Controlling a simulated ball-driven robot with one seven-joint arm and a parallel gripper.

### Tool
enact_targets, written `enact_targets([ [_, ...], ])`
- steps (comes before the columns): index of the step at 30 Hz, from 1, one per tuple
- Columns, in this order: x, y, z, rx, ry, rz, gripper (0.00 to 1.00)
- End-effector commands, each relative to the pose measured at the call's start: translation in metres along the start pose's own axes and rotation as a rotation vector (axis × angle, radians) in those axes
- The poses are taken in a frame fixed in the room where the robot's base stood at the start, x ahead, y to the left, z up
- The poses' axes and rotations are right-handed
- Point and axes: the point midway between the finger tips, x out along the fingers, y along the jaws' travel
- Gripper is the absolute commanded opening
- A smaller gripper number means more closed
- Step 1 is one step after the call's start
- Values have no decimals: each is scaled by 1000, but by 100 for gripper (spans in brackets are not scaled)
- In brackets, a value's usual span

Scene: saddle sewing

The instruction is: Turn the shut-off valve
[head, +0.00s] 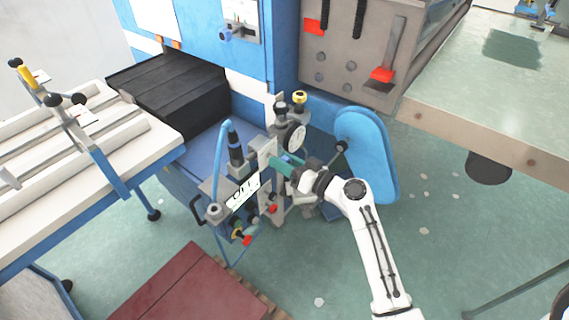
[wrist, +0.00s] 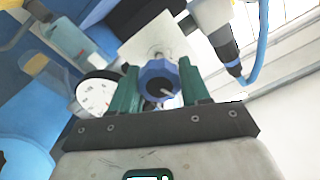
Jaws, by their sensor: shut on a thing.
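The shut-off valve shows in the wrist view as a blue faceted knob (wrist: 158,80) in front of a pale plate. My gripper (wrist: 158,88) has its two green fingers on either side of the knob and is shut on it. In the head view my gripper (head: 282,166) reaches from the right to the upright panel of the machine. There the knob is mostly hidden by the fingers and the wrist.
A round gauge (head: 294,136) stands just above my gripper; it also shows in the wrist view (wrist: 96,94). Red knobs (head: 247,240) sit lower on the panel. A dark red mat (head: 190,285) lies on the floor.

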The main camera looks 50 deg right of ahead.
Motion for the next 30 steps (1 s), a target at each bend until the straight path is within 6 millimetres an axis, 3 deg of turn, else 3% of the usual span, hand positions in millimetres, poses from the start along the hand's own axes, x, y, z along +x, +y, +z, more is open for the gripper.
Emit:
enact_targets([
  [30,0,4,-3,927,7,1,16],
])
